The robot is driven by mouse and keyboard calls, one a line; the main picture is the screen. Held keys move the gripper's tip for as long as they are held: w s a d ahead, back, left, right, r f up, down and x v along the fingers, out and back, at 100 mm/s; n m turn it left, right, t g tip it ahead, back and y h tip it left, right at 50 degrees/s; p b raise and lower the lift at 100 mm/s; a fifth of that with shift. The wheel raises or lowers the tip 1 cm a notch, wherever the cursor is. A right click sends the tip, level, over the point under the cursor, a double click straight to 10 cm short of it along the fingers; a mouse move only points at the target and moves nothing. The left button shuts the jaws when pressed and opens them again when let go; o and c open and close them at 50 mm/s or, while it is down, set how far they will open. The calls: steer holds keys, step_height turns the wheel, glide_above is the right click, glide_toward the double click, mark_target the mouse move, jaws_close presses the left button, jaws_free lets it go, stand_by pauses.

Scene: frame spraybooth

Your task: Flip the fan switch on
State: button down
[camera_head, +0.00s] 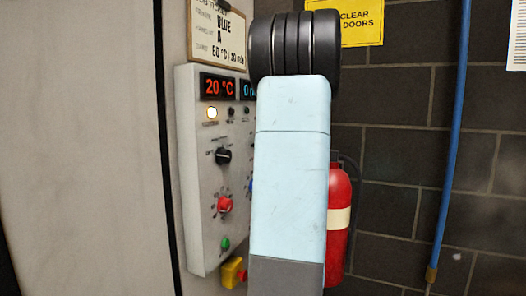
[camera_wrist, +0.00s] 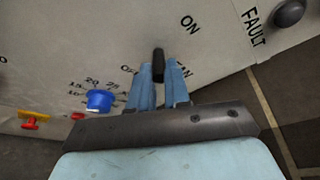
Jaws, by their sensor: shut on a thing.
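The fan switch is a black lever (camera_wrist: 158,62) on the grey control panel (camera_wrist: 90,45) in the wrist view. My gripper (camera_wrist: 159,76) has its two blue fingers closed on either side of this lever. Lettering beside the fingers is partly covered, an "O" to the left and an "N" to the right, so I cannot read the switch position. In the head view the panel (camera_head: 190,165) stands left of my arm. My arm hides its right part, with the gripper and the switch.
A blue knob (camera_wrist: 99,100) sits left of my fingers, with a red-and-yellow control (camera_wrist: 33,120) farther left. A dark round lamp (camera_wrist: 289,13) is at the upper right. A red fire extinguisher (camera_head: 339,225) and a blue pipe (camera_head: 451,140) stand right of my arm.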

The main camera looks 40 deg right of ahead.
steer(key=shift+w+a+r+n+g+h, duration=0.2)
steer(key=shift+r+g, duration=0.25)
steer(key=shift+g, duration=0.6)
steer(key=shift+w+r+n+g+h, duration=0.1)
steer(key=shift+r+n+g+h, duration=0.2)
steer(key=shift+g, duration=0.75)
steer(key=shift+r, duration=0.1)
steer(key=c, duration=1.1)
jaws_free()
steer(key=shift+r, duration=0.15)
steer(key=v, duration=1.3)
steer(key=shift+r, duration=0.3)
steer(key=shift+s, duration=0.15)
